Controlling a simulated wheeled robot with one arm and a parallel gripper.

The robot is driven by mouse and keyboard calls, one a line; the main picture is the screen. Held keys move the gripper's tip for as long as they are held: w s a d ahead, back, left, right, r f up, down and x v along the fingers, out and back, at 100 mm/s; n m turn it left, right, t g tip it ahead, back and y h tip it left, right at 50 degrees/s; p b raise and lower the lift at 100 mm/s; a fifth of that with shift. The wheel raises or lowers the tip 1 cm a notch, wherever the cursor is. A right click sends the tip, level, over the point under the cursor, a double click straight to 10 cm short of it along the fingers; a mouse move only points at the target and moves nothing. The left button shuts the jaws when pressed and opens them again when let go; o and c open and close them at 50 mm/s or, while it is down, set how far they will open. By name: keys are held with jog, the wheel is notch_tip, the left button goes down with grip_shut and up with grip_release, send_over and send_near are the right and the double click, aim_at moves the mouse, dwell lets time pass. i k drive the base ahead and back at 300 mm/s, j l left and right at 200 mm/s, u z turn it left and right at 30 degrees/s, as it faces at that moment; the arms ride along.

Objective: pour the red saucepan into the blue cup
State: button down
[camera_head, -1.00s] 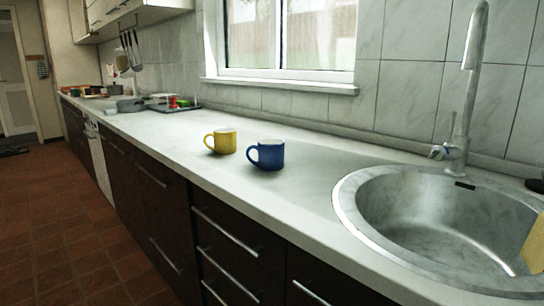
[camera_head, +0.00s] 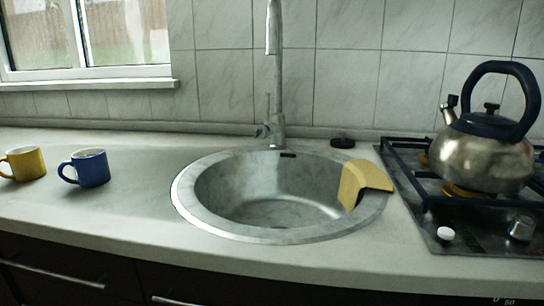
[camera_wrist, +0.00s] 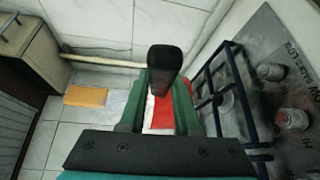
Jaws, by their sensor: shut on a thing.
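The blue cup (camera_head: 91,168) stands upright on the counter at the left in the head view, its handle to the left. Its inside is not clearly visible. In the wrist view my gripper (camera_wrist: 163,103) has green fingers shut on a dark handle (camera_wrist: 164,68) that sticks up between them. A red surface (camera_wrist: 186,110) shows between and beside the fingers, probably part of the red saucepan. Most of the pan is hidden, and its contents cannot be seen. My gripper does not show in the head view.
A yellow cup (camera_head: 24,164) stands left of the blue cup. A round sink (camera_head: 190,198) with a tall tap (camera_head: 275,80) lies to the right, a yellow cloth (camera_head: 364,182) over its rim. A kettle (camera_head: 485,162) stands on the hob. Counter between blue cup and sink is clear.

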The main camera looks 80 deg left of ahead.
aim_at(91, 165)
jog(key=k+z, duration=0.3)
jog(key=k, duration=0.7)
jog(key=k+u, duration=0.25)
jog(key=i+u, duration=0.15)
jog(key=u, duration=0.35)
jog(key=i+l+u, duration=0.15)
jog(key=u, duration=0.3)
jog(key=i+l+u, duration=0.15)
jog(key=u, duration=0.35)
jog(key=i+l+u, duration=0.15)
jog(key=u, duration=0.3)
jog(key=l+u, duration=0.3)
jog(key=u, duration=0.2)
jog(key=l+u, duration=0.3)
jog(key=u, duration=0.2)
jog(key=l+u, duration=0.25)
jog(key=u, duration=0.2)
jog(key=l+u, duration=0.3)
jog(key=u, duration=0.2)
jog(key=i+z, duration=0.3)
jog(key=i, duration=0.2)
